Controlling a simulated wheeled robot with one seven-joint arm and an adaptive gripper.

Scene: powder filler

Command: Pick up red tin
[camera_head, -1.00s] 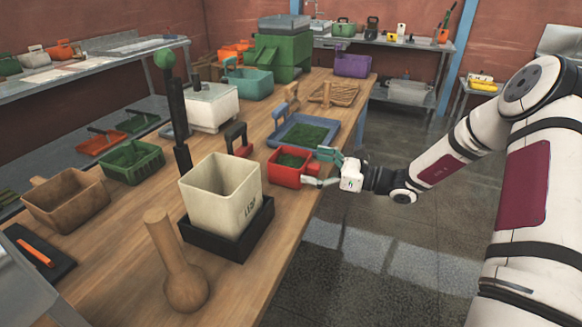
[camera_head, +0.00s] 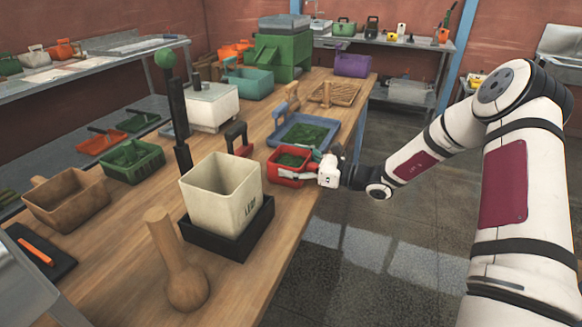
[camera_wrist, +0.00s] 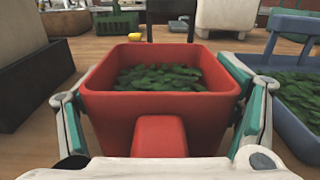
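The red tin (camera_head: 287,168) is an open square tub with a red handle, holding green leafy pieces. It stands on the wooden table (camera_head: 300,227) near its right edge. My gripper (camera_head: 302,169) is at the tin from the right. In the wrist view the tin (camera_wrist: 213,106) fills the middle, its handle pointing toward me. My gripper's fingers (camera_wrist: 160,95) are spread, one along each side of the tin. I cannot tell whether they touch its walls.
A blue tray (camera_head: 277,135) with green contents stands close behind the tin. A cream square bin (camera_head: 215,200) in a black base stands to the front left. A wooden pestle-like object (camera_head: 180,280) is nearer the front. Bare tabletop lies in front of the tin.

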